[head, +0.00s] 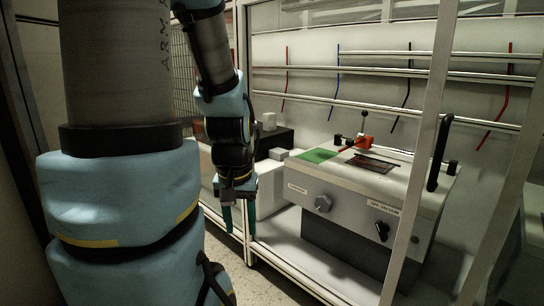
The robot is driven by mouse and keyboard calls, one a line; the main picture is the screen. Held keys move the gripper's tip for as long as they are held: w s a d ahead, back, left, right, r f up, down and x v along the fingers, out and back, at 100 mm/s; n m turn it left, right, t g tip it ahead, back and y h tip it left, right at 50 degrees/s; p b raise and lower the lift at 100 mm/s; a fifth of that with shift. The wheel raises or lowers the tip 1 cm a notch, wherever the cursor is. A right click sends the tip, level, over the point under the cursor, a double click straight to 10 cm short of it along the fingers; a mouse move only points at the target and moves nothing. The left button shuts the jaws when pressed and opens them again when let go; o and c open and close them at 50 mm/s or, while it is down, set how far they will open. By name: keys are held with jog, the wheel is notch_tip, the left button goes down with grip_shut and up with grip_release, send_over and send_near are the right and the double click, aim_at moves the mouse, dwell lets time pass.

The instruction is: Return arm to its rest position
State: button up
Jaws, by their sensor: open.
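My gripper (240,220) hangs at the end of my blue-sleeved arm, left of the middle in the head view. It points down, with its teal fingers apart, and I see nothing held between them. It shows in front of the glovebox-like cabinet's left frame post, to the left of the pump unit (355,195). That unit is a grey box with a light top, a knob and a black switch on its front. A red-orange valve handle (363,140) stands on its top, apart from my gripper.
Metal posts and a bottom rail (310,278) frame the cabinet. Horizontal rails cross the back, with red, blue and black hoses hanging there. A black upright handle (440,152) stands at the unit's right. A white box (270,188) sits behind my gripper. Speckled floor shows below.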

notch_tip(320, 180, up, 37)
jog(key=p, duration=3.6)
jog(key=shift+r, duration=0.15)
jog(key=shift+w, duration=0.1)
